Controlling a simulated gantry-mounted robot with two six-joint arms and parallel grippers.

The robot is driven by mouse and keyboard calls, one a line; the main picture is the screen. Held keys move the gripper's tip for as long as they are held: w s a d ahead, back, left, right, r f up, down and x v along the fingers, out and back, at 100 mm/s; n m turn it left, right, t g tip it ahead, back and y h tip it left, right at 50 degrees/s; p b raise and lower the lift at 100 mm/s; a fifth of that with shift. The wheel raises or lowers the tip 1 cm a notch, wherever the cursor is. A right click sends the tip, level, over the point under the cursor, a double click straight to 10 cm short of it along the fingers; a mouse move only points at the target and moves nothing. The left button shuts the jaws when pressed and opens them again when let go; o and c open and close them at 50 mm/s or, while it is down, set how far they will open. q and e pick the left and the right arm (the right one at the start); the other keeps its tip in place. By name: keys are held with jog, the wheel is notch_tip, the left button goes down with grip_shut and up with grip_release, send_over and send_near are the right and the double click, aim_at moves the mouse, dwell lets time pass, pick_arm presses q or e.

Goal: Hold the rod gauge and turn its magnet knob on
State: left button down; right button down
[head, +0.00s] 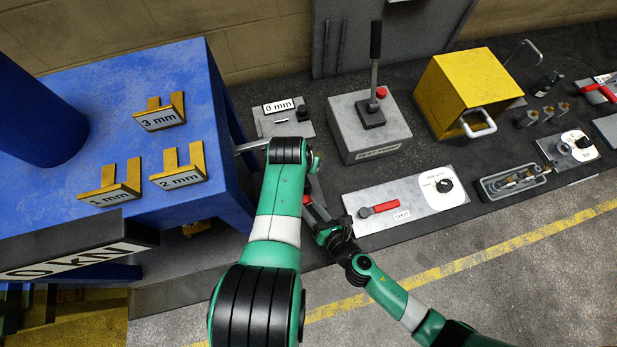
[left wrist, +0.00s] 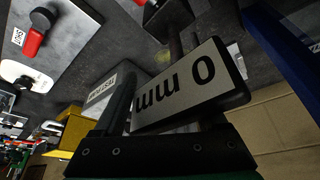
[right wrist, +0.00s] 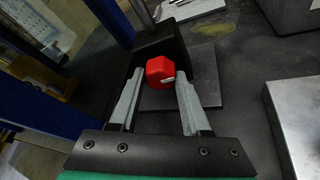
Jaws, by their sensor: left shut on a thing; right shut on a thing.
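The rod gauge's black magnet block (right wrist: 160,42) carries a red faceted knob (right wrist: 160,72) in the right wrist view. My right gripper (right wrist: 158,82) has its two fingers on either side of the knob, shut on it. In the head view the right gripper (head: 318,208) is low beside the blue table. My left gripper (left wrist: 165,75) is shut on the gauge, above the block (left wrist: 168,14) in the left wrist view. A 0 mm readout (left wrist: 190,85) hides part of its grip there. In the head view my left arm hides the left fingers and most of the gauge.
The blue table (head: 190,75) with yellow brackets stands at the left. A grey test pump (head: 370,140), a plate with a red lever (head: 380,209) and a yellow box (head: 465,85) stand on the dark bench to the right. A 0 KN panel (head: 75,260) is at lower left.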

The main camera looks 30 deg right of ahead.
pick_arm(q)
jog(key=shift+f, duration=0.1)
pick_arm(e)
jog(key=shift+c, duration=1.8)
grip_release()
jog(key=v, duration=1.2)
pick_arm(q)
grip_release()
